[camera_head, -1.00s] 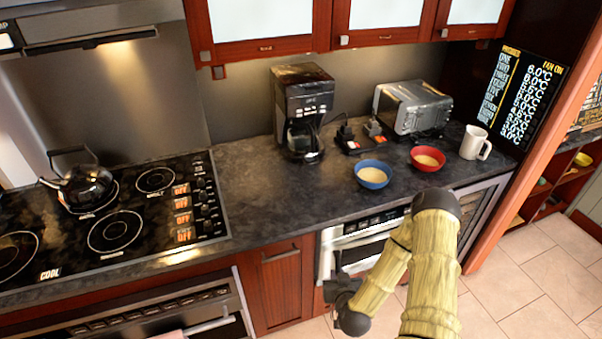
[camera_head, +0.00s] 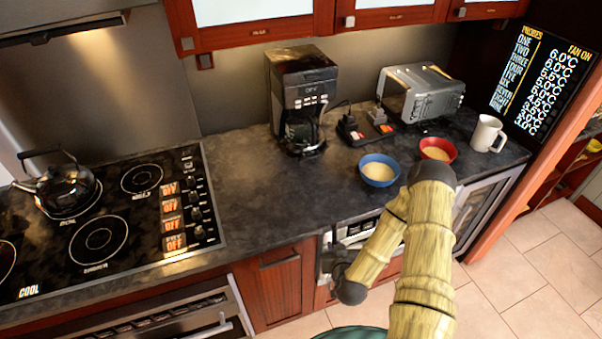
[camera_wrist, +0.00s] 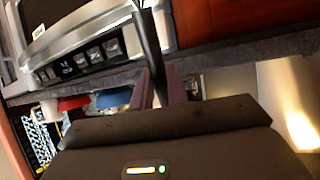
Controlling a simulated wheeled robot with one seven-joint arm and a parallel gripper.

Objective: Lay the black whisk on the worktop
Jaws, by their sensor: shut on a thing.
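The worktop (camera_head: 245,195) is dark grey stone and runs between the hob and the right-hand wall in the head view. My gripper (camera_wrist: 162,90) is shut on a thin black shaft, the black whisk (camera_wrist: 148,45), which rises between its fingers in the wrist view. The whisk's wire end is not clearly visible. In the head view my arm hangs in front of the counter, and the gripper and whisk cannot be made out clearly there. The wrist view shows the steel microwave front (camera_wrist: 85,50) close beyond the whisk.
A blue bowl (camera_head: 379,171), red bowl (camera_head: 438,150) and white mug (camera_head: 487,134) stand on the right of the worktop. A coffee maker (camera_head: 300,95) and toaster (camera_head: 420,92) stand behind. The kettle (camera_head: 67,187) sits on the hob (camera_head: 110,225). The worktop left of the blue bowl is clear.

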